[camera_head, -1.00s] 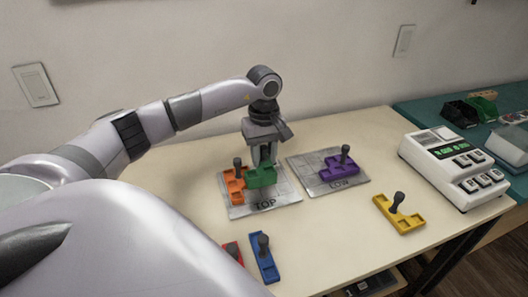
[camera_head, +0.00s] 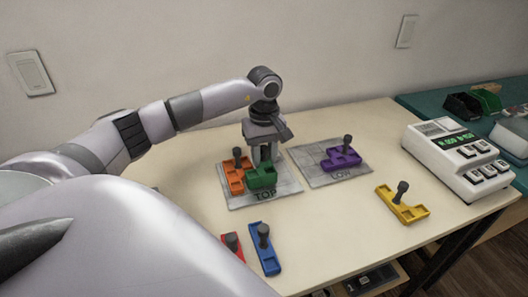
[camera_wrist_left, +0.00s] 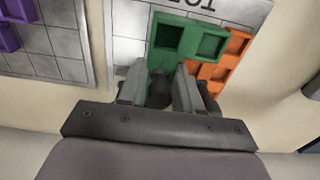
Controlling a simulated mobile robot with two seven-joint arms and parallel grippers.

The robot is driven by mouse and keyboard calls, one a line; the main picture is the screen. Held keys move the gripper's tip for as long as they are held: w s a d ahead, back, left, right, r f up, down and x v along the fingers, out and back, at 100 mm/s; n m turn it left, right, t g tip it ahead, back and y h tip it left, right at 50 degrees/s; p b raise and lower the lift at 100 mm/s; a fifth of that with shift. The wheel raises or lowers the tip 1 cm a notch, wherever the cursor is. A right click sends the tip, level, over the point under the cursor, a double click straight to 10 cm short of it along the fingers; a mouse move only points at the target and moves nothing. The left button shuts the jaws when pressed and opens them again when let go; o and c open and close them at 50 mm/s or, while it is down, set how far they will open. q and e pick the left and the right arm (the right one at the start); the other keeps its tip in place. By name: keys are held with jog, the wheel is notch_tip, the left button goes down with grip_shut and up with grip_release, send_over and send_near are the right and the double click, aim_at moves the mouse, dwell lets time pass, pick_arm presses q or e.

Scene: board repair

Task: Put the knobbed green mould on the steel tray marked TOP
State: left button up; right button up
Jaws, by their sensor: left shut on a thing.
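The green mould (camera_head: 262,177) is at the TOP steel tray (camera_head: 262,198), right beside the orange mould (camera_head: 236,178). My left gripper (camera_head: 264,160) points down over it, shut on its dark knob. The left wrist view shows the knob (camera_wrist_left: 159,88) between the two fingers (camera_wrist_left: 158,92) and the green body (camera_wrist_left: 178,45) ahead of them. The green mould looks to be on the tray or just above it; I cannot tell which. My right gripper is not in view.
A purple mould (camera_head: 342,158) sits on the LOW tray (camera_head: 314,176). Red (camera_head: 233,246), blue (camera_head: 264,249) and yellow (camera_head: 402,205) moulds lie on the bare table. A white scale-like device (camera_head: 458,158) stands at the right. The table's middle front is clear.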

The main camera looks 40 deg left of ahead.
pick_arm(q)
jog(key=shift+f, duration=0.35)
jog(key=o, duration=1.2)
jog(key=shift+c, duration=0.2)
jog(key=shift+r, duration=0.1)
notch_tip(320, 180, up, 7)
jog(key=shift+r, duration=0.1)
